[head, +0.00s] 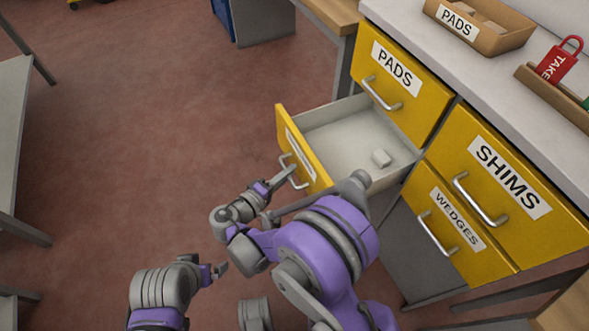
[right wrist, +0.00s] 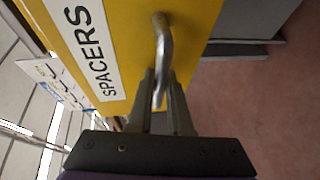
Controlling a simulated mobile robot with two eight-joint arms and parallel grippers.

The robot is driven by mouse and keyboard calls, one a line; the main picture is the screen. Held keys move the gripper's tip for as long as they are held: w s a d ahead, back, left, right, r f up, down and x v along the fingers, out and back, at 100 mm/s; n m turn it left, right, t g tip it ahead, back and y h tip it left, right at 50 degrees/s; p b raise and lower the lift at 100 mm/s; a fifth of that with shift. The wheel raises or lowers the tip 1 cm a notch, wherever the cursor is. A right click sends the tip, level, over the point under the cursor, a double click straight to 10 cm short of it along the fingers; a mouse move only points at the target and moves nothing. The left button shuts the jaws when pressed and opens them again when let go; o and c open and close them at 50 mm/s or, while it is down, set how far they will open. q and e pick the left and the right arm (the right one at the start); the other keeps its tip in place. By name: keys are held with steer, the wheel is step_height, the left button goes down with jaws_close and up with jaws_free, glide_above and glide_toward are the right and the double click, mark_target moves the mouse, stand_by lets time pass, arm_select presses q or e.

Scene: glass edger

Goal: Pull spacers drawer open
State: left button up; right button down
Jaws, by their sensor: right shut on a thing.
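My right arm hides the drawer's near lower corner.
Shut drawers marked PADS (head: 408,95), SHIMS (head: 480,165) and WEDGES (head: 440,215) surround the open one. The floor (head: 150,120) left of the drawer is clear.

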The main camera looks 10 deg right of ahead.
steer(key=shift+a, duration=0.2)
steer(key=c, duration=1.1)
jaws_free()
arm_select(q)
steer(key=shift+s+a, duration=0.1)
arm_select(e)
steer(key=shift+s, duration=0.1)
